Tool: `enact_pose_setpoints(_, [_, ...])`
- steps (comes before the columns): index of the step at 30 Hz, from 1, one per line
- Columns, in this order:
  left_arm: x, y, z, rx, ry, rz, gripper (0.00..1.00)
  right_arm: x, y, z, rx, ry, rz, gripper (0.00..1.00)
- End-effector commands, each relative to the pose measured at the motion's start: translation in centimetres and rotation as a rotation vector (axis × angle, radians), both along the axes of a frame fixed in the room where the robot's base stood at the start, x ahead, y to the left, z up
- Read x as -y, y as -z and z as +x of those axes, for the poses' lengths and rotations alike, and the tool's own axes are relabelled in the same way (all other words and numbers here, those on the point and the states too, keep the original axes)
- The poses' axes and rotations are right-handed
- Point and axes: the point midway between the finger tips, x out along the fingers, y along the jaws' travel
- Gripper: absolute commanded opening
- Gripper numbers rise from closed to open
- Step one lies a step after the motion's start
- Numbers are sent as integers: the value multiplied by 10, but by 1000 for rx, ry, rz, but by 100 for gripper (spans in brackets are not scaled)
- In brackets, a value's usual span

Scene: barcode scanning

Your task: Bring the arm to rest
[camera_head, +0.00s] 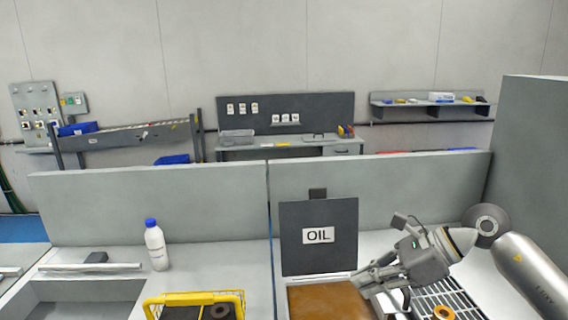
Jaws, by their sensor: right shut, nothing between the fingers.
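My right arm comes in from the right edge. Its gripper (372,290) points down and to the left, over the area between the brown-surfaced oil tray (322,299) and a dark grate (452,296). Its fingers are shut with nothing between them. A dark panel marked OIL (319,258) stands upright behind the tray. My left gripper is out of view.
A white bottle with a blue cap (156,246) stands on the left counter. A yellow basket (238,301) with dark round parts is at the bottom. An orange ring (444,313) lies on the grate. Low grey partitions (150,205) run behind the counters.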

Motion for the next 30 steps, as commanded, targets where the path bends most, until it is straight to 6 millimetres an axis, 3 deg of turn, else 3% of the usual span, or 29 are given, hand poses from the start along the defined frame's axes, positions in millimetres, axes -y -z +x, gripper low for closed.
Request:
enact_pose_setpoints(1, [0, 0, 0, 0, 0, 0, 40, -25, -1, -3, -14, 5, 105, 0])
enact_pose_setpoints(3, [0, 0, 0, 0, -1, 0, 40, -56, -10, -6, -37, 33, 269, 0])
enact_pose_setpoints(6, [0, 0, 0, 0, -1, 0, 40, -89, -28, -10, -89, 90, 506, 0])
enact_pose_setpoints(9, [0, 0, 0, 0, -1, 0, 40, -108, -48, -11, -169, 169, 743, 0])
enact_pose_setpoints(12, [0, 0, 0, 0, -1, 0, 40, -113, -64, -8, -270, 270, 972, 0])
enact_pose_setpoints(16, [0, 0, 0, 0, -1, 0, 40, -100, -74, 2, -427, 437, 1256, 0])
enact_pose_setpoints(20, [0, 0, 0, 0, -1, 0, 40, -74, -64, 13, -603, 642, 1515, 0])
enact_pose_setpoints(23, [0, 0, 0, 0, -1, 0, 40, -49, -44, 20, -753, 823, 1696, 0])
enact_pose_setpoints(26, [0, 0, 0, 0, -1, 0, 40, -22, -11, 20, -908, 1026, 1859, 0])
enact_pose_setpoints(30, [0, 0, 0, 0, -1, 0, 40, 11, 52, 6, -1124, 1349, 2045, 0])
